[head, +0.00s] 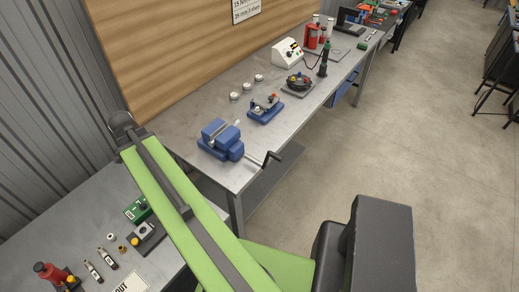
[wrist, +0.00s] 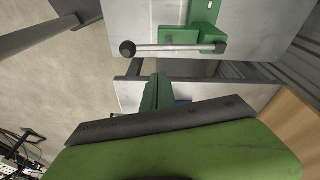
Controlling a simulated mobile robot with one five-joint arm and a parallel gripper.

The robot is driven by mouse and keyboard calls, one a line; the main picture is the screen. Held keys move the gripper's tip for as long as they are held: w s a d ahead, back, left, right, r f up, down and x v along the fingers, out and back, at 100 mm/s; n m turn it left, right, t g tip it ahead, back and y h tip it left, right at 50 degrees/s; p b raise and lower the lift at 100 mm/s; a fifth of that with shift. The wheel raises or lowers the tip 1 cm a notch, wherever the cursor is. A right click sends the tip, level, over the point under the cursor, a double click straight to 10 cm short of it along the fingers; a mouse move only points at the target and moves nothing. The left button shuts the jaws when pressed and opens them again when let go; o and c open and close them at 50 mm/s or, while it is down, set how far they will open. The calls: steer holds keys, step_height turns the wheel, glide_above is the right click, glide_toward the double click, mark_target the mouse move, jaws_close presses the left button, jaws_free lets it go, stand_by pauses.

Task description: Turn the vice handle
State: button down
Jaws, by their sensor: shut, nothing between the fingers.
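In the head view a blue vice (head: 221,140) sits on the metal bench near its front corner. Its crank handle (head: 268,160), a grey rod with a dark grip, sticks out past the bench edge to the right. In the wrist view a green clamp-like part (wrist: 200,38) is on a grey surface, with a metal bar (wrist: 170,47) across it ending in a dark knob. I cannot tell whether this is another vice. My gripper's fingers show in neither view; my green arm fills much of both, and nothing is seen touching the blue vice's handle.
Floor (head: 420,130) to the right is clear.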

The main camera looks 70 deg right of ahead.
steer(key=s+d+m+g, duration=0.2)
steer(key=s+d+m, duration=0.7)
steer(key=s+d, duration=0.4)
steer(key=m+g+b, duration=0.1)
steer(key=m+b, duration=0.8)
steer(key=m, duration=0.2)
glide_above(277, 157)
steer(key=w+a, duration=0.3)
steer(key=a, duration=0.1)
step_height(277, 157, down, 8)
steer(key=d+f+b, duration=0.1)
steer(key=s+d+f+b, duration=0.1)
steer(key=shift+d+b, duration=0.15)
steer(key=shift+b, duration=0.15)
steer(key=shift+s+d+f, duration=0.2)
steer(key=shift+d, duration=0.05)
steer(key=shift+s+d+y, duration=0.1)
steer(key=shift+d+y, duration=0.25)
steer(key=shift+y, duration=0.15)
